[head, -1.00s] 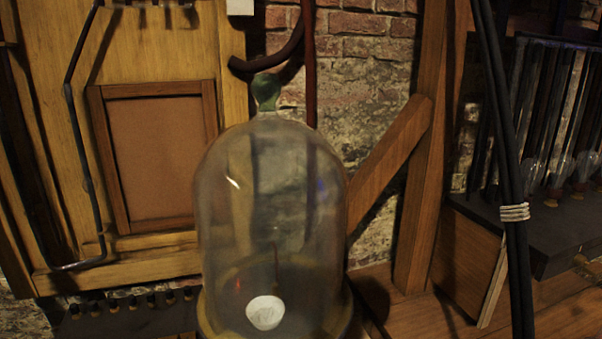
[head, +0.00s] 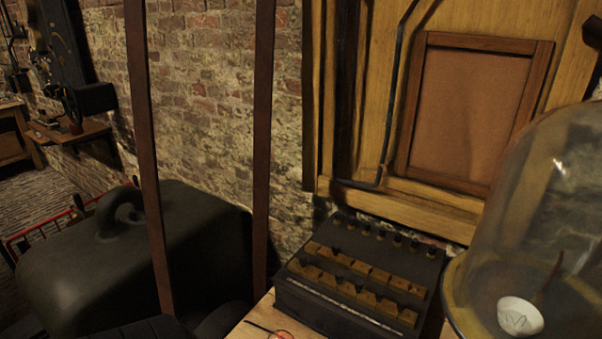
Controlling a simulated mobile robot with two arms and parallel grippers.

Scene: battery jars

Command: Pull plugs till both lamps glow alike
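A black plug box (head: 312,299) sits on a wooden surface at the lower middle of the head view. Two rows of brass blocks (head: 362,268) run across its top. A row of small dark plugs with brass-coloured bases (head: 381,236) stands along its back edge. Whether plugs sit between the brass blocks is too dark to tell. No lamps are in view now. Neither of my grippers is in view.
A glass bell jar (head: 530,190) with a small white cup (head: 519,317) inside stands right of the box. A large dark rounded block with a loop handle (head: 150,245) is at left. Two dark vertical bars (head: 264,150) stand before the brick wall. A wooden panel (head: 470,120) hangs behind.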

